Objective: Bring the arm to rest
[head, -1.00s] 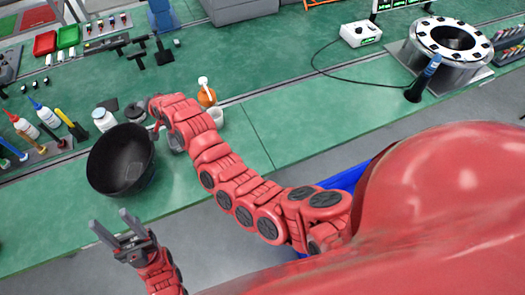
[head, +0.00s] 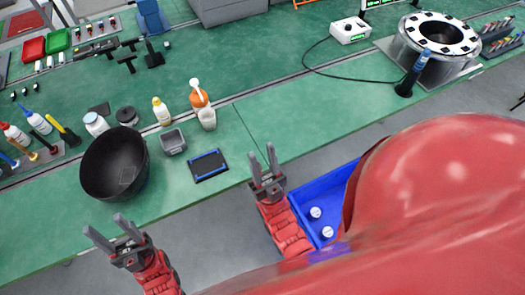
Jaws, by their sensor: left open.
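My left gripper (head: 107,228) is at the lower left, in front of the bench's near edge. Its two fingers are apart with nothing between them. My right gripper (head: 262,156) is at the middle of the view, by the bench's near edge and beside a blue bin. Its fingers are also apart and empty, pointing up the picture. Both forearms are low in the view and neither gripper touches anything that I can see.
A black bowl (head: 115,165), a small grey tray (head: 173,141) and a black-and-blue pad (head: 208,166) are on the green bench (head: 200,228). Several bottles stand behind. The blue bin (head: 315,191) holds two white round items. Bench space right of the pad is clear.

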